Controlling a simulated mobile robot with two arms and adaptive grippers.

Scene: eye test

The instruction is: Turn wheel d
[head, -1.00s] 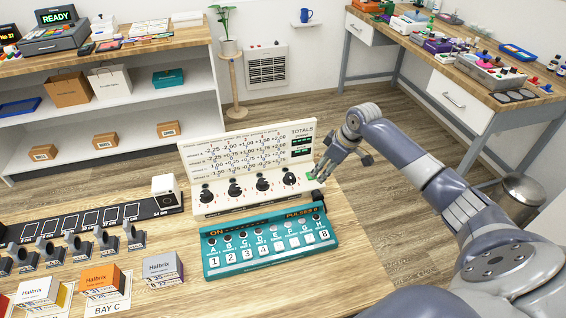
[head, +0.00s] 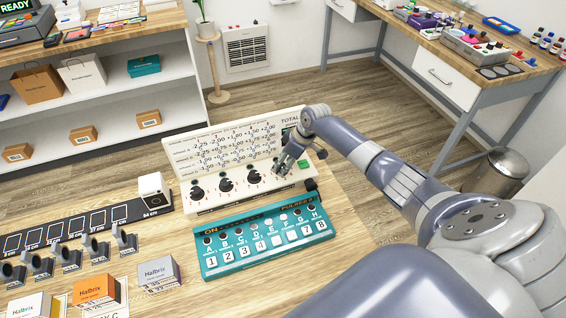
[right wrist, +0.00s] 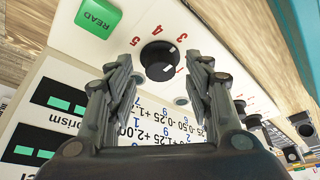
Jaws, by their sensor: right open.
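A white console (head: 240,196) with a row of black knobs and an upright number board (head: 185,143) stands on the wooden table. Three knobs show left of my gripper: first (head: 197,192), second (head: 225,185), third (head: 253,177). The rightmost knob, by its place wheel d, is largely hidden there by my right gripper (head: 284,165). In the right wrist view this black knob (right wrist: 157,56) lies between and just beyond my two open fingertips (right wrist: 161,68), with a gap on each side. Red numbers ring it. My left gripper is out of view.
A green READ button (head: 303,163) sits right beside wheel d; it also shows in the right wrist view (right wrist: 98,17). A teal keypad box (head: 211,263) lies in front of the console. A white cube-shaped device (head: 151,184) stands left. Small boxes (head: 94,292) stand front left.

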